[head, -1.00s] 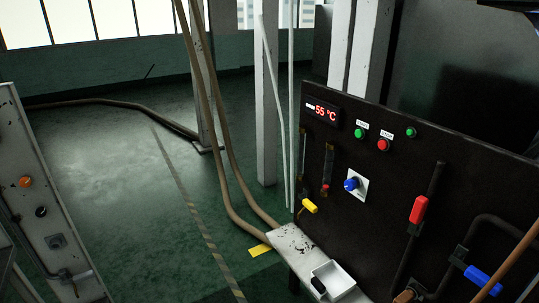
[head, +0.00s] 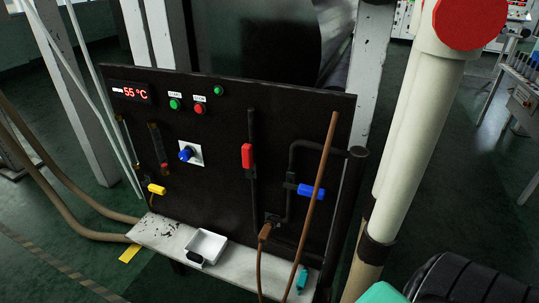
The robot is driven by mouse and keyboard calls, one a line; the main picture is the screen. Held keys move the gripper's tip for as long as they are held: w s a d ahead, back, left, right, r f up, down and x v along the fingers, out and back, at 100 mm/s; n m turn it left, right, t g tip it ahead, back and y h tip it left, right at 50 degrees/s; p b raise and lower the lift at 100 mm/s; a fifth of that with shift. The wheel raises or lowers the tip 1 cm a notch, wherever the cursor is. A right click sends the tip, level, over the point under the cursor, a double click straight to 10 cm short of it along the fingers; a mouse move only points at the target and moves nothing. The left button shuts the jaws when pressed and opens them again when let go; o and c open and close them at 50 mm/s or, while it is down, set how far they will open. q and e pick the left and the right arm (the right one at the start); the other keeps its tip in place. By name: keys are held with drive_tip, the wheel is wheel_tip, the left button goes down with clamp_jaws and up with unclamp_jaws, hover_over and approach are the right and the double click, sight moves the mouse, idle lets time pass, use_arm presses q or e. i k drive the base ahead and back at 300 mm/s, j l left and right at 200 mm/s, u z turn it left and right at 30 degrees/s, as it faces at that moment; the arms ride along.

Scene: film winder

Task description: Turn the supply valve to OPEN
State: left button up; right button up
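A dark upright control panel (head: 215,225) stands in the middle of the head view. Several coloured handles are on it. A red handle (head: 247,156) is upright on a vertical dark pipe. A blue handle (head: 311,191) lies sideways, slightly tilted, on another dark pipe. A small yellow handle (head: 157,189) is at the lower left, below two gauge tubes. A blue knob (head: 186,154) sits on a white square plate. No label that I can read tells which is the supply valve or where OPEN is. Neither of my grippers is in view.
A light worn shelf (head: 160,233) juts out below the panel, with a white tray (head: 206,247) on it. A thin brown hose (head: 320,165) crosses in front near the blue handle. A thick pale post (head: 410,130) with a red round cap stands at right. Brown hoses lie at left.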

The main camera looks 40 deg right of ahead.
sight(303, 190)
drive_tip(key=z, duration=1.45)
